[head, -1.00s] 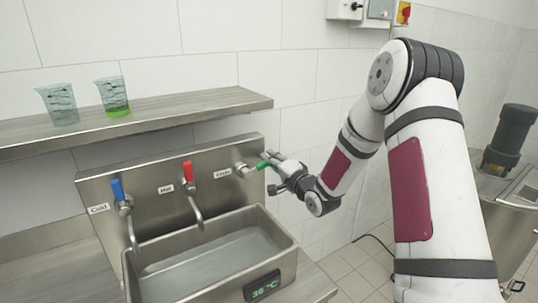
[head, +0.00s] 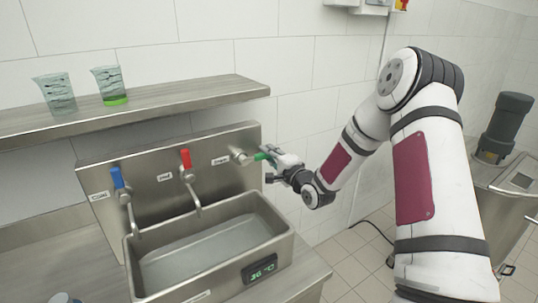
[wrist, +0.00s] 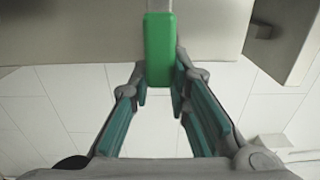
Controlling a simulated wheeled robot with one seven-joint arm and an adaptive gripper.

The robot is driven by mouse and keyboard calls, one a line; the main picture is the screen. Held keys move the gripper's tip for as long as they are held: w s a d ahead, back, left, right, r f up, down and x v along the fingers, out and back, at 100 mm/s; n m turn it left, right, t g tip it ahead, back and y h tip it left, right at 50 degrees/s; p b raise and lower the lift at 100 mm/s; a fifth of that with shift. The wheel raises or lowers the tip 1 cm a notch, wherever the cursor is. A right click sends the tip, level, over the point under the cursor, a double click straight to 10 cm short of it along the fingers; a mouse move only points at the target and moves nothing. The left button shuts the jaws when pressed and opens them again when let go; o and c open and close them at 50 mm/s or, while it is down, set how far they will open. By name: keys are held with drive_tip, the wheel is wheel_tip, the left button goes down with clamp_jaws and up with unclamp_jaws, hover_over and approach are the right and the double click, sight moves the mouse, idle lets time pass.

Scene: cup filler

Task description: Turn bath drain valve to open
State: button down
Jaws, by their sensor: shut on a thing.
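The drain valve has a green handle (head: 263,157) that sticks out to the right of its metal body (head: 239,155), on the right end of the bath's steel back panel. My gripper (head: 270,164) is at the handle, coming from the right. In the wrist view the green handle (wrist: 158,45) runs between the two fingertips of my gripper (wrist: 160,88), which are shut on its near end. The steel bath (head: 286,243) below holds clear water. The drain label is too blurred to read well.
A blue-handled cold tap (head: 117,178) and a red-handled hot tap (head: 185,158) stand left of the valve. A shelf (head: 165,108) above carries two beakers (head: 55,93) (head: 110,86). A temperature display (head: 260,269) is on the bath's front. A steel machine (head: 506,222) stands right.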

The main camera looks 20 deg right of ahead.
drive_tip(key=shift+f, duration=0.1)
drive_tip(key=c, duration=1.5)
unclamp_jaws()
drive_tip(key=s, duration=0.4)
drive_tip(key=s+d, duration=0.1)
drive_tip(key=s, duration=0.3)
drive_tip(key=s+d, duration=0.1)
drive_tip(key=s, duration=0.2)
drive_tip(key=shift+s+d, duration=0.2)
drive_tip(key=shift+s, duration=0.2)
